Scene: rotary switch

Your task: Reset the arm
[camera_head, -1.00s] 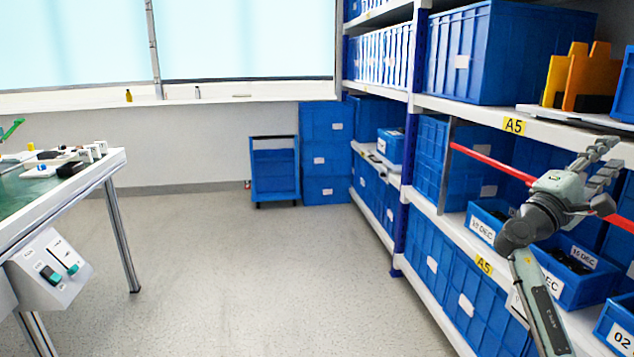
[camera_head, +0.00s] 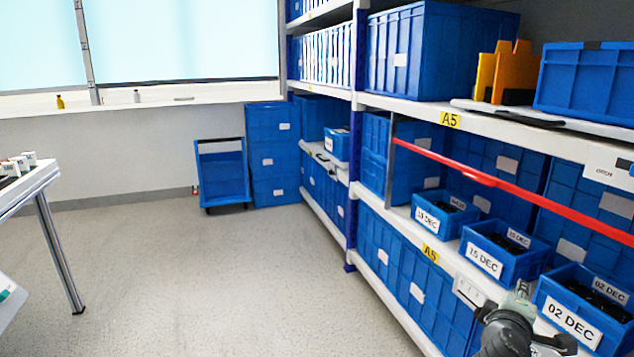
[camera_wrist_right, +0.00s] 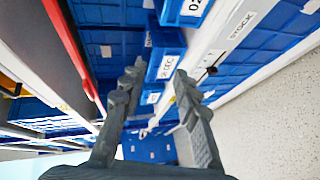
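My right arm shows at the lower right of the head view, with its gripper (camera_head: 522,292) low in front of the shelf, beside the bins. It is foreshortened there, and its fingers are hard to make out. In the right wrist view the gripper (camera_wrist_right: 158,76) has its two dark fingers spread apart, with nothing between them. A small white plate (camera_head: 468,291) sits on the shelf's front edge, just left of the gripper; its details are too small to read. My left gripper is not in view.
A shelf (camera_head: 400,222) holds small blue labelled bins (camera_head: 483,255) near the gripper. A red bar (camera_head: 520,190) runs across the shelf above them. A work table (camera_head: 30,188) stands at the left. The floor (camera_head: 220,280) between is clear.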

